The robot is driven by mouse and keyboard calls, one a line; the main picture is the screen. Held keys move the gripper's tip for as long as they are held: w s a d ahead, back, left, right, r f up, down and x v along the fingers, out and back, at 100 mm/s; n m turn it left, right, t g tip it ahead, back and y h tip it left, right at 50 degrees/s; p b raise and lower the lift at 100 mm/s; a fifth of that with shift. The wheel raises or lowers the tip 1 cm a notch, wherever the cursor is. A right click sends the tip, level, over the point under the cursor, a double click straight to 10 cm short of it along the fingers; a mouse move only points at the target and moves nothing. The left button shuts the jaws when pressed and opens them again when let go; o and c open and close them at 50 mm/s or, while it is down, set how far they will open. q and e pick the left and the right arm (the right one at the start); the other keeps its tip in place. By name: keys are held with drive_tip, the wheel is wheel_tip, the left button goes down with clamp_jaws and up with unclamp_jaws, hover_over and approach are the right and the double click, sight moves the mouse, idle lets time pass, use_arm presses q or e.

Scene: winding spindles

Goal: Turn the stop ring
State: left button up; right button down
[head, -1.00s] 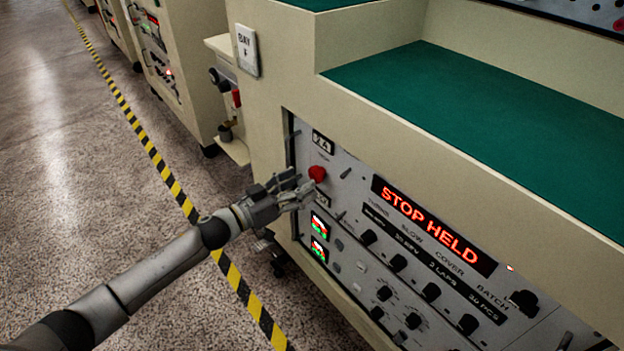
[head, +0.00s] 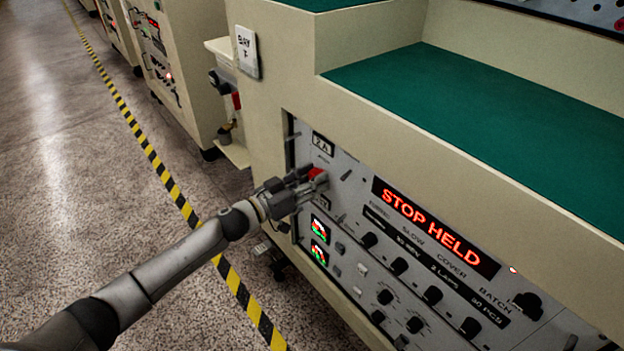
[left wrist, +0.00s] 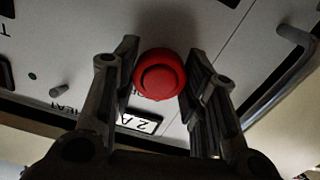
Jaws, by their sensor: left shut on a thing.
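The stop ring is a round red knob (head: 315,173) on the grey control panel, below the "2 A" label. In the left wrist view the red knob (left wrist: 160,75) sits between my two fingers, its round face toward the camera. My left gripper (head: 312,180) is at the panel with its fingers around the knob, shut on it; the fingers hide part of the knob in the head view. In the left wrist view the gripper (left wrist: 160,82) has a finger on each side of the knob. My right gripper is not in view.
A lit red "STOP HELD" display (head: 427,222) is right of the knob. Several black knobs (head: 400,266) and two small lit gauges (head: 319,228) lie below. A green bench top (head: 500,120) juts above. A yellow-black floor stripe (head: 165,180) runs along the left.

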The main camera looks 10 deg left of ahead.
use_arm(q)
drive_tip(key=shift+c, duration=0.6)
drive_tip(key=shift+m, duration=0.4)
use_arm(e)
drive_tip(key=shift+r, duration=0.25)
use_arm(q)
drive_tip(key=shift+m+p, duration=1.3)
drive_tip(key=shift+m, duration=4.2)
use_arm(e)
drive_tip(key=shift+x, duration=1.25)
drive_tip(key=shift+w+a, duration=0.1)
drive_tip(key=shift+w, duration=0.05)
use_arm(q)
drive_tip(key=o, duration=1)
